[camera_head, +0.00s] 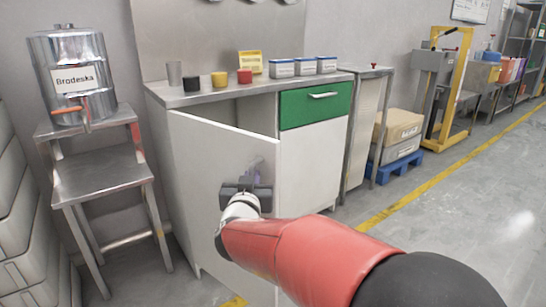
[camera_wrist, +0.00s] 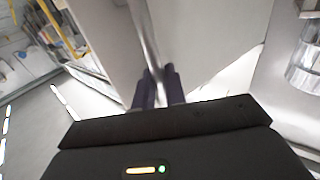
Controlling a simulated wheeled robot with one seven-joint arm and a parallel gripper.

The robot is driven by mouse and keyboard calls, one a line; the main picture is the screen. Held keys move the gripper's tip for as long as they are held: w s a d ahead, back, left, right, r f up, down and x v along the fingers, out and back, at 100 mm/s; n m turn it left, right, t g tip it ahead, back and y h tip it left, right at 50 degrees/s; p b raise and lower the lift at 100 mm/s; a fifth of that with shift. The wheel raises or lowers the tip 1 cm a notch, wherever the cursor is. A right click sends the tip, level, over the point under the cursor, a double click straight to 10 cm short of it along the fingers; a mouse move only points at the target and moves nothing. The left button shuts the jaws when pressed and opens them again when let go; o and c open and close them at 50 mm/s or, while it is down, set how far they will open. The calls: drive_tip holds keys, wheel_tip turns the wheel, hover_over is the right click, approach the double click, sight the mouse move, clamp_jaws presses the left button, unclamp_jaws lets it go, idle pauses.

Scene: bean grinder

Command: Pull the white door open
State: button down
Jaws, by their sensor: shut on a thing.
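The white door (camera_head: 205,165) of the steel-topped cabinet stands partly open, swung out from its left side. A gap shows above its top edge. My gripper (camera_head: 252,176) is at the door's outer face, towards its right edge. In the wrist view, my gripper's dark fingers (camera_wrist: 158,86) are shut on the door's metal bar handle (camera_wrist: 144,32). The door's pale face (camera_wrist: 215,40) fills the middle of that view. In the head view the handle is mostly hidden by my gripper.
A green drawer (camera_head: 315,105) sits above a fixed white panel (camera_head: 312,160) on the right. Cups and boxes stand on the steel counter (camera_head: 215,93). A steel stool (camera_head: 100,178) bearing a Brodeska canister (camera_head: 75,65) stands left.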

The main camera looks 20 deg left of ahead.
drive_tip(key=s+a+m+t+h+p, duration=0.1)
drive_tip(key=s+a+m+h+p, duration=0.1)
drive_tip(key=s, duration=0.5)
drive_tip(key=a+h+p, duration=0.1)
drive_tip(key=a+p, duration=0.1)
drive_tip(key=shift+s+r+p, duration=0.2)
drive_tip(key=shift+s+p, duration=0.1)
drive_tip(key=shift+p, duration=0.1)
drive_tip(key=c, duration=1.5)
unclamp_jaws()
drive_tip(key=shift+f, duration=0.1)
drive_tip(key=shift+c, duration=0.2)
drive_tip(key=shift+w, duration=0.1)
drive_tip(key=shift+d+f, duration=0.1)
drive_tip(key=v, duration=0.7)
drive_tip(key=shift+s+b, duration=0.35)
drive_tip(key=shift+s, duration=0.1)
drive_tip(key=shift+s, duration=0.1)
